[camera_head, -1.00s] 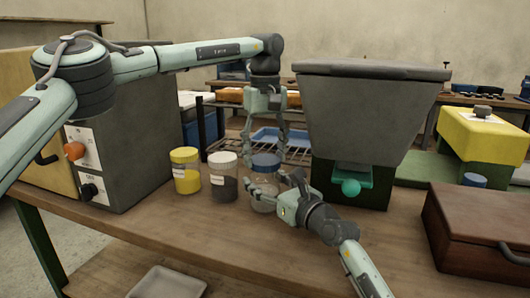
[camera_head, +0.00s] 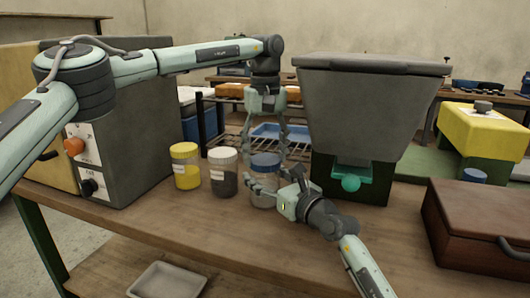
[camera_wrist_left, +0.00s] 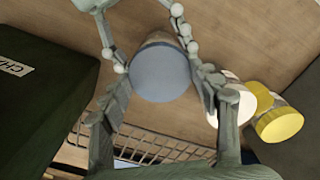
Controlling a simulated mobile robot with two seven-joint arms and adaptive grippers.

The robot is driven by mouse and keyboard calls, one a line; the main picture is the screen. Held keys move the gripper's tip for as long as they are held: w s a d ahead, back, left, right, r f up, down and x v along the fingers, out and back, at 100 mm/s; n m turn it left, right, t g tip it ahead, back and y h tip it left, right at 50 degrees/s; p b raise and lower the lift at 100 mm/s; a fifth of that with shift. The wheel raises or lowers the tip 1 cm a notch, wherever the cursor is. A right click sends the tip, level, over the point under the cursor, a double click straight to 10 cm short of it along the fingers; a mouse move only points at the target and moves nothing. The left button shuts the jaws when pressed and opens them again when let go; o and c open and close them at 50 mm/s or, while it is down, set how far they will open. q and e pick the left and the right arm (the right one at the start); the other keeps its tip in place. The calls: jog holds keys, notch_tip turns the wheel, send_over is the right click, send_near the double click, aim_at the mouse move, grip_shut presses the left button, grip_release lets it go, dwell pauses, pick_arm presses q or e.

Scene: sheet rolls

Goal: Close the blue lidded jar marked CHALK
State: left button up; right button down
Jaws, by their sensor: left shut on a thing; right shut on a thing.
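The jar with the blue lid (camera_head: 265,160) stands upright on the wooden workbench, with its clear body (camera_head: 261,199) below the lid. The lid sits on the jar's mouth; I cannot tell how tightly. My left gripper (camera_head: 267,152) points down from above and is shut on the blue lid. In the left wrist view its fingers lie either side of the round lid (camera_wrist_left: 160,73). My right gripper (camera_head: 264,184) comes in low from the right and is shut around the jar's body. No label is readable on this jar.
A yellow-lidded jar (camera_head: 185,165) and a white-lidded jar (camera_head: 222,172) stand just left. A grey hopper (camera_head: 370,105) on a green base is close right, with lettering starting "CHA" in the left wrist view. A brown case (camera_head: 475,225) lies at the right. The front bench is clear.

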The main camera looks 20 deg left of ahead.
pick_arm(q)
jog(key=m, duration=0.9)
jog(key=shift+d+f+m, duration=0.1)
jog(key=shift+d+m, duration=0.05)
jog(key=shift+m, duration=1.35)
jog(key=o, duration=0.8)
jog(key=shift+o, duration=0.2)
jog(key=shift+c, duration=0.5)
